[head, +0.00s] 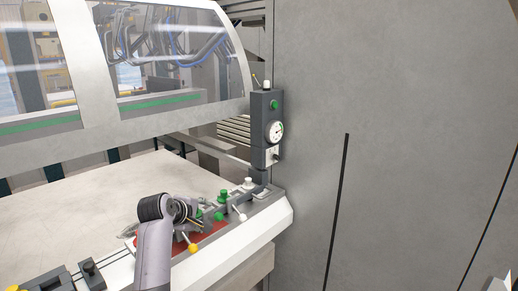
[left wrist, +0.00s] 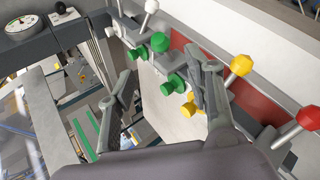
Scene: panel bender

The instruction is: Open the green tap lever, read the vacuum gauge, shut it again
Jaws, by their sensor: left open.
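My left gripper (head: 188,213) is over the valve panel in the head view. In the left wrist view its two fingers (left wrist: 167,66) are spread apart with nothing held between them. Green knobs show beyond and between the fingers: an upper one (left wrist: 160,42) and a lower one (left wrist: 173,84). In the head view a green knob (head: 224,196) stands just right of the gripper. I cannot tell which green part is the tap lever, or whether a finger touches one. The round white vacuum gauge (head: 275,131) is on a dark post; its reading is too small to tell. My right gripper is not in view.
A yellow-ball lever (left wrist: 240,65) and a red-ball lever (left wrist: 308,117) stand right of the fingers in the wrist view. A white-ball lever (head: 240,215) is near the panel's right end. A large grey cabinet wall (head: 420,110) borders the right. The pale table (head: 75,205) is clear.

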